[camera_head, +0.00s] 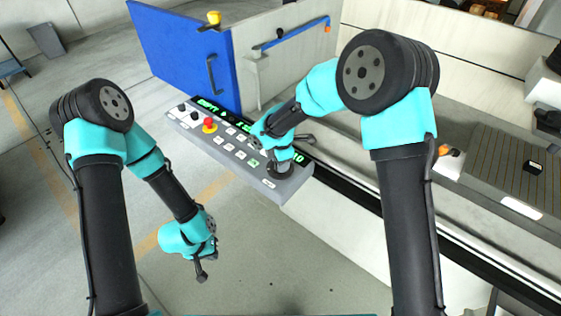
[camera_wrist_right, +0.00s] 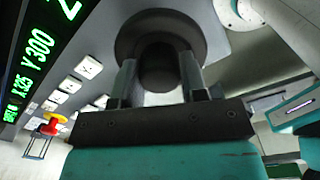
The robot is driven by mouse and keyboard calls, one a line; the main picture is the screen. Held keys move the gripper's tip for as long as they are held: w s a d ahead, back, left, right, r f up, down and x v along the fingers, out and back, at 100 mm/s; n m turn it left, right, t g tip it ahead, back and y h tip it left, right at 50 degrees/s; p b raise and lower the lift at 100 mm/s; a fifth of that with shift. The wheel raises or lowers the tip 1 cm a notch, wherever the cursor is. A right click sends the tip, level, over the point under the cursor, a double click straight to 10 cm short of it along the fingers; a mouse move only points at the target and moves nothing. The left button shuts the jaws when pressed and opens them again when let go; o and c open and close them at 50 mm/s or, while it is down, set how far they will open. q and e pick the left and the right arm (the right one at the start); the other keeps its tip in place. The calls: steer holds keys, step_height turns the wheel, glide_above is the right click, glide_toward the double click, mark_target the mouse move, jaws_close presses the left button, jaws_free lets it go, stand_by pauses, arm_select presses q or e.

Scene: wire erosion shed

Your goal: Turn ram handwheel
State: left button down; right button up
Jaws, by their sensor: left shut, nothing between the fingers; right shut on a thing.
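The ram handwheel (camera_head: 279,174) is a dark round knob at the right end of the grey control panel (camera_head: 296,186). In the right wrist view the handwheel (camera_wrist_right: 160,22) fills the top middle, with a dark rim and a central grip. My right gripper (camera_head: 281,165) reaches down onto it. In the wrist view the right gripper's fingers (camera_wrist_right: 158,80) stand on either side of the grip, shut on it. My left gripper (camera_head: 201,274) is shut and empty, hanging low over the floor in front of the panel.
The panel carries a red emergency stop button (camera_head: 209,125), several push buttons and green displays. A blue door (camera_head: 180,50) with a handle stands behind it. A machine bed (camera_head: 500,165) lies to the right. Open floor (camera_head: 270,265) is in front.

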steer(key=m, duration=0.4)
steer(key=shift+m, duration=0.3)
steer(key=m, duration=0.4)
steer(key=shift+m, duration=0.3)
steer(key=m, duration=0.4)
steer(key=shift+m, duration=0.3)
steer(key=m, duration=0.3)
steer(key=shift+a+m, duration=0.1)
steer(key=shift+m, duration=0.2)
steer(key=m, duration=0.3)
steer(key=shift+m, duration=0.3)
steer(key=m, duration=0.3)
steer(key=shift+m, duration=0.3)
steer(key=m, duration=0.4)
steer(key=shift+m, duration=1.9)
